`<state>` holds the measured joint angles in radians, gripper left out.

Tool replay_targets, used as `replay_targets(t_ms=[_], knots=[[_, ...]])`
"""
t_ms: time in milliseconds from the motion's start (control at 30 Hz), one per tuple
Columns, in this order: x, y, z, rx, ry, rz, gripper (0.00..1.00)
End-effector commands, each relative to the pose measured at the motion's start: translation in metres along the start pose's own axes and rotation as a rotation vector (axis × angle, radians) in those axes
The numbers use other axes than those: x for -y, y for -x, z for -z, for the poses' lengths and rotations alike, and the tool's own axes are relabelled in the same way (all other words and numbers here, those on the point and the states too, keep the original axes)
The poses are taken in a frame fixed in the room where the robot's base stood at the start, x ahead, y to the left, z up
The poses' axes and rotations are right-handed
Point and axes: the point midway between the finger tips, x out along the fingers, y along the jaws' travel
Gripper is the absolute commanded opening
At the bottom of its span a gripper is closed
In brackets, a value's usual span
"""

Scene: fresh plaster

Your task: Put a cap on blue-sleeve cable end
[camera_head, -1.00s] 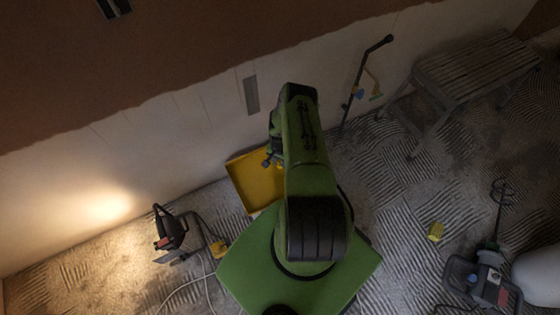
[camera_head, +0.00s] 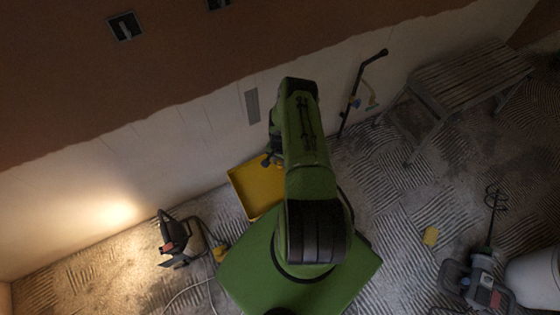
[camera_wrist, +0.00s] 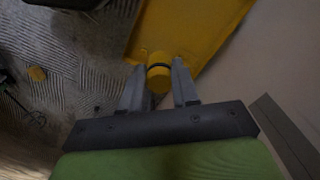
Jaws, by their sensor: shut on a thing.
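In the wrist view my gripper (camera_wrist: 158,88) is shut on a small round yellow piece with a dark band, which looks like a cap (camera_wrist: 158,77). The held piece sits between the two grey fingertips, in front of the yellow tray. In the head view my gripper (camera_head: 268,160) is a small dark shape left of my green arm, over the tray, and what it holds cannot be made out. Two dark recessed boxes are in the brown upper wall; the left one (camera_head: 125,27) has a pale stub inside. I cannot make out a blue sleeve there.
The yellow tray (camera_head: 256,205) lies on the floor by the wall. A lit work lamp (camera_head: 174,240) stands left, with a cable. A long dark tool (camera_head: 361,92) leans on the wall.

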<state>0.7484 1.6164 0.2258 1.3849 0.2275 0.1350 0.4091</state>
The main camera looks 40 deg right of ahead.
Motion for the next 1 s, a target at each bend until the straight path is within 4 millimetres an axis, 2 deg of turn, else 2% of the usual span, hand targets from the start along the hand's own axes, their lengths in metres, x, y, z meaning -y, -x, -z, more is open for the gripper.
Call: replay_targets(t_ms=[33, 1000], knots=[[0.000, 0.007, 0.000, 0.000, 0.000, 0.000, 0.00], [0.000, 0.085, 0.000, 0.000, 0.000, -0.001, 0.00]])
